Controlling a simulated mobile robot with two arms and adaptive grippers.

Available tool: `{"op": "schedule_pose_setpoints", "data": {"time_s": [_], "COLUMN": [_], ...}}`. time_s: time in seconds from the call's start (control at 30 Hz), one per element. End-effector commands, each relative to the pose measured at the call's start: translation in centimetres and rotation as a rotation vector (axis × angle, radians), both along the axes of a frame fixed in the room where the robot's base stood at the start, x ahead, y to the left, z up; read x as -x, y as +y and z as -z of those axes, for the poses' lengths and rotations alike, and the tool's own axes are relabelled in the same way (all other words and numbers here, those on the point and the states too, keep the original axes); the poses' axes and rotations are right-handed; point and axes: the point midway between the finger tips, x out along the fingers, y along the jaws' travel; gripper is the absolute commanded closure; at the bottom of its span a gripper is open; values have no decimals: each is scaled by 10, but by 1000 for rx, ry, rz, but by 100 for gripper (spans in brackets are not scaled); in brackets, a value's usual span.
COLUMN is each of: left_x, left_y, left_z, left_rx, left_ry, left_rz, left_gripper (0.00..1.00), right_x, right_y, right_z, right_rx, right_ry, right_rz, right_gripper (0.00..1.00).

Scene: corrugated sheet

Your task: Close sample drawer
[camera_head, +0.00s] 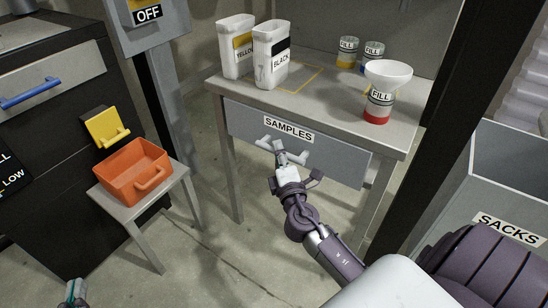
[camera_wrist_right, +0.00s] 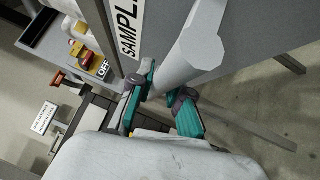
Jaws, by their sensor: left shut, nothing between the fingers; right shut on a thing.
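The grey sample drawer (camera_head: 245,122), labelled SAMPLES, sits under the top of a metal table; its front and label (camera_wrist_right: 127,25) also show in the right wrist view. No drawer interior shows, and I cannot tell whether its front is flush. Its pale handle (camera_head: 296,156) is a bar across the front, seen close up in the right wrist view (camera_wrist_right: 190,50). My right gripper (camera_head: 279,150) is shut on the handle; its teal fingers (camera_wrist_right: 164,90) meet the bar, with the contact partly hidden. My left gripper (camera_head: 75,289) is shut and empty at the bottom left.
On the table (camera_head: 330,108) stand white YELLOW (camera_head: 233,60) and BLACK (camera_head: 268,72) containers, FILL jars (camera_head: 346,54) and a funnel-topped FILL bottle (camera_head: 380,104). An orange bin (camera_head: 135,172) sits on a stool at left. A SACKS bin (camera_head: 500,190) stands at right.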

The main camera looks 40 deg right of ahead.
Motion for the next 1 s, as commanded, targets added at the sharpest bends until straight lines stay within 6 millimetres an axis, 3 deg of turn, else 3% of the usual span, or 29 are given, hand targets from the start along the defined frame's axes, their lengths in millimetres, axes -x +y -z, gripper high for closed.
{"op": "schedule_pose_setpoints", "data": {"time_s": [0.07,0.1,0.23,0.63,1.0], "left_x": [0,0,0,0,0], "left_y": [0,0,1,1,1], "left_z": [0,0,0,0,0], "left_rx": [0,0,-1,-1,-1], "left_ry": [1,1,2,3,2], "left_rz": [-1,-1,-2,-2,-2], "left_gripper": [100,100,100,100,100], "right_x": [1,1,1,7,74], "right_y": [0,0,1,4,30], "right_z": [1,1,1,3,14], "right_rx": [-3,-3,-3,-2,-3], "right_ry": [3,3,3,3,7], "right_rz": [2,2,1,0,0], "right_gripper": [100,78,57,57,57]}}
